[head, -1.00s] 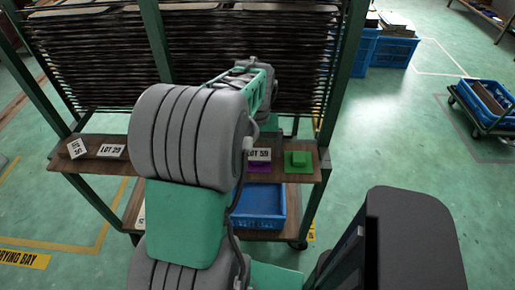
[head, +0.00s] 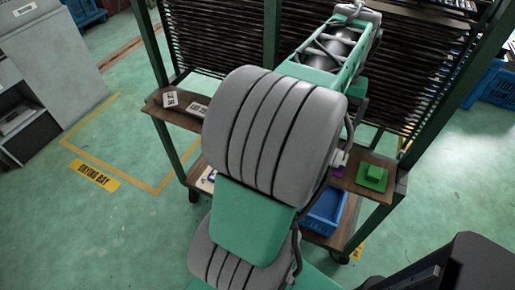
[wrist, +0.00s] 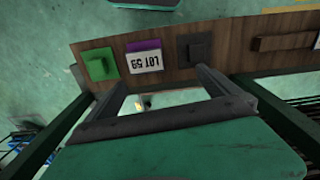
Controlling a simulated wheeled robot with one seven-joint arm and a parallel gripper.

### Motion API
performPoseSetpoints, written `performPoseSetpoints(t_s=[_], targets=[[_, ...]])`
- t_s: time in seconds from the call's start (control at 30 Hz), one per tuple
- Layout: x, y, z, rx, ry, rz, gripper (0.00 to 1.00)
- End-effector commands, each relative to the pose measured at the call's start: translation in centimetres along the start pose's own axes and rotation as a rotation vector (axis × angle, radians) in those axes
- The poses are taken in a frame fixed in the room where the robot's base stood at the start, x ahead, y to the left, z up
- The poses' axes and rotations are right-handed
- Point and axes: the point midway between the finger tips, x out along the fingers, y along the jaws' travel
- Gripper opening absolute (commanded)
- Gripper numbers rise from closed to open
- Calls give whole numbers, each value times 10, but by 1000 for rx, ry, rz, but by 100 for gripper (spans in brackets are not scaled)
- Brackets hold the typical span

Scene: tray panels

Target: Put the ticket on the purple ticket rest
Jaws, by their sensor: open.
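A white ticket reading LOT 59 (wrist: 145,63) shows upside down in the wrist view. It lies against or on the purple ticket rest (wrist: 142,45), which shows as a strip along one edge of it; I cannot tell exactly how they meet. In the head view my arm hides most of both, leaving a sliver of purple (head: 338,172). My gripper (wrist: 162,84) is open and empty, its two fingers apart near the shelf edge, with the ticket seen between and beyond the tips. Two more white tickets (head: 171,99) (head: 198,109) lie at the shelf's left end in the head view.
A green rest (wrist: 100,64) and a dark grey rest (wrist: 195,48) flank the purple one on the wooden shelf (wrist: 230,44). A brown strip (wrist: 285,42) lies farther right. Green rack posts (head: 171,150) stand close by. A blue crate (head: 322,212) sits below.

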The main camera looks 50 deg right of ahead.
Motion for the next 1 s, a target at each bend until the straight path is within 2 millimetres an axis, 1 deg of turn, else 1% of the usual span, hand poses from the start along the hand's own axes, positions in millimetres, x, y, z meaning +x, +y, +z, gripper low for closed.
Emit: performPoseSetpoints(t_s=[0.03, 0.07, 0.1, 0.17, 0.2, 0.27, 0.3, 0.37, 0.4, 0.47, 0.5, 0.6, 0.63, 0.7, 0.73, 0.93, 1.0], targets=[[0, -36, 4, -81, 13, -1, 100], [1, -59, 8, -134, 26, -1, 100], [3, -92, 18, -212, 40, -4, 100], [6, -142, 38, -340, 67, -12, 100], [8, -174, 56, -425, 85, -19, 100], [13, -218, 88, -558, 112, -34, 100], [17, -244, 114, -649, 130, -47, 100], [23, -276, 156, -785, 155, -70, 100], [28, -293, 185, -875, 170, -88, 100], [35, -311, 227, -997, 191, -117, 100], [40, -319, 251, -1068, 202, -135, 100], [49, -327, 296, -1198, 219, -172, 100], [52, -327, 305, -1223, 221, -178, 100], [54, -328, 316, -1256, 225, -190, 100], [55, -328, 318, -1262, 227, -192, 100], [55, -328, 318, -1263, 225, -192, 100], [50, -328, 318, -1264, 227, -192, 100]])
